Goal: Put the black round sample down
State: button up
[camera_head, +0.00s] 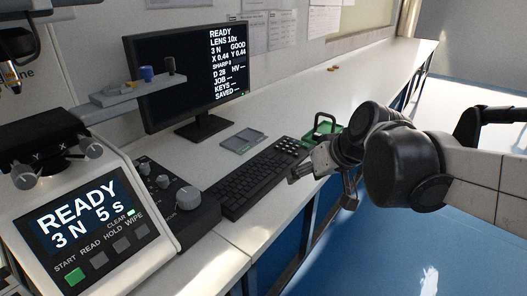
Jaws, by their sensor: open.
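My gripper (321,188) is at the right of the keyboard, over the front edge of the white bench (262,222). Its fingers are apart and I see nothing between them. A small dark round piece (170,65) stands upright on a light grey ledge (118,97) in front of the monitor; I cannot tell if it is the black round sample. A blue round piece (146,74) stands beside it. No other round black sample can be made out. My gripper is well to the right of the ledge and touches neither piece.
The tester (82,225) with its lit panel and a black knob console (168,190) fill the left. The bench's far right is mostly clear.

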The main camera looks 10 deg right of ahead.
jog(key=s+f+m+h, duration=0.1)
jog(key=s+f+h, duration=0.1)
jog(key=s, duration=1.1)
jog(key=shift+a+f+m+h, duration=0.3)
jog(key=shift+a+f+h, duration=0.1)
jog(key=shift+f, duration=0.15)
notch_tip(320, 180, up, 10)
jog(key=p, duration=0.9)
jog(key=shift+p, duration=0.4)
